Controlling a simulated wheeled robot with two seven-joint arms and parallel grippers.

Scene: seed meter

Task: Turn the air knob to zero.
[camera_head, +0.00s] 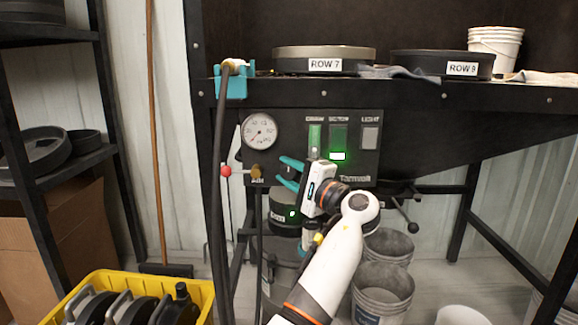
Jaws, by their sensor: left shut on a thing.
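The black machine panel has a round white pressure gauge (259,131); its fine needle is too small to read surely. Below it is a brass fitting (257,171) with an AIR label under it and a red ball (226,171) on its left side. My left gripper (284,172) reaches in front of the panel, right of the brass fitting. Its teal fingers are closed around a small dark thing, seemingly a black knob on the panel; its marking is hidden. My right gripper is not in view.
A black hose (218,190) hangs at the left. Grey buckets (383,290) stand below, and a yellow crate (205,296) is at lower left. ROW 7 disc (290,54) lies on the ledge above.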

